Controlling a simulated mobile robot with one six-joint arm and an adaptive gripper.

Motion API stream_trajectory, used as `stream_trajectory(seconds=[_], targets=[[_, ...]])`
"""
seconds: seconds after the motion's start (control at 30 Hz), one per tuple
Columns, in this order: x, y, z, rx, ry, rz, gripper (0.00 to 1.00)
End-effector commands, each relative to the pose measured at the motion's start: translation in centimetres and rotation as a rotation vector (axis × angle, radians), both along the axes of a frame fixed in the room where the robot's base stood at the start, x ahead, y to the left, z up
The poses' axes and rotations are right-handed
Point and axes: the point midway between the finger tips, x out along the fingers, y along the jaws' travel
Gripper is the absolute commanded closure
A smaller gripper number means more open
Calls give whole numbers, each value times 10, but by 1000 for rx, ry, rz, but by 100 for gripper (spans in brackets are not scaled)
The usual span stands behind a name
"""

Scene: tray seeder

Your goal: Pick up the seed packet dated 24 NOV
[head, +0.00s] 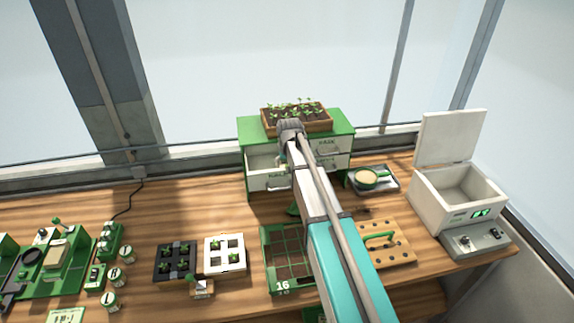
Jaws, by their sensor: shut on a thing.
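My arm reaches up from the lower right across the bench. Its grey end, with my gripper (291,134), is in front of the green and white drawer cabinet (338,127). My gripper shows only in part and its fingertips are hidden. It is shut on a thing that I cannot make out. The cabinet's left drawer (262,163) stands open beside my gripper; its contents are too small to tell. I see no seed packet clearly, and no date 24 NOV is readable.
A seedling planter (327,123) stands on the cabinet. A metal tray (386,189) and an open white box (421,197) are to the right. Black and white pot trays, a green seed tray (268,265) and a pegboard (402,253) lie in front. Bare wood lies left of the cabinet.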

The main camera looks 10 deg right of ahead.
Motion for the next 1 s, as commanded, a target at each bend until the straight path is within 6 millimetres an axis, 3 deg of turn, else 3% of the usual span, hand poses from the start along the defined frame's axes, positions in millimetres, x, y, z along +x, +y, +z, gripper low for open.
stream_trajectory(seconds=[0.27, 0.57, 1.0], targets=[[0, 0, 10, 0, 0, 0, 58], [0, 0, 36, 0, 0, 0, 58], [-45, -12, 88, 0, 0, -1, 58]])
